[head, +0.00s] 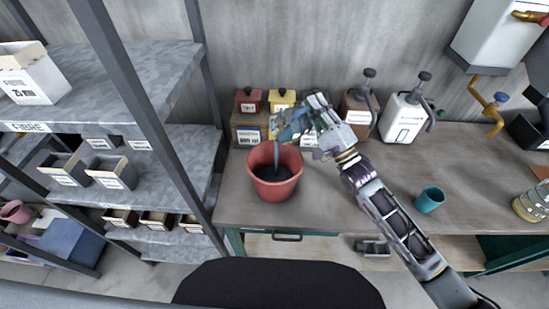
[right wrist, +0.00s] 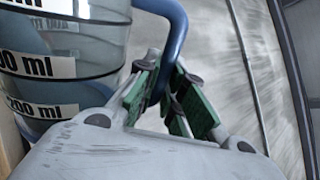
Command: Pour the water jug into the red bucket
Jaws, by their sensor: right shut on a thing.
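The red bucket (head: 260,188) stands upright on the workbench, with dark blue-grey liquid visible inside. My right gripper (head: 308,122) is above and slightly right of the bucket, shut on the water jug (head: 287,133). The jug is tilted to the left over the bucket, and a bluish stream runs from it into the opening. In the right wrist view the clear jug (right wrist: 70,40) shows ml labels, and the green-padded fingers (right wrist: 168,98) close around its blue handle (right wrist: 178,30). My right arm hides part of the jug in the head view. My left gripper is out of view.
On the workbench (head: 330,195), red (head: 248,101) and yellow (head: 281,100) containers stand behind the bucket. Brown (head: 357,112) and white (head: 402,120) pump canisters are further right. A teal cup (head: 429,200) and glass beaker (head: 530,204) stand right. Shelving (head: 130,90) rises left.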

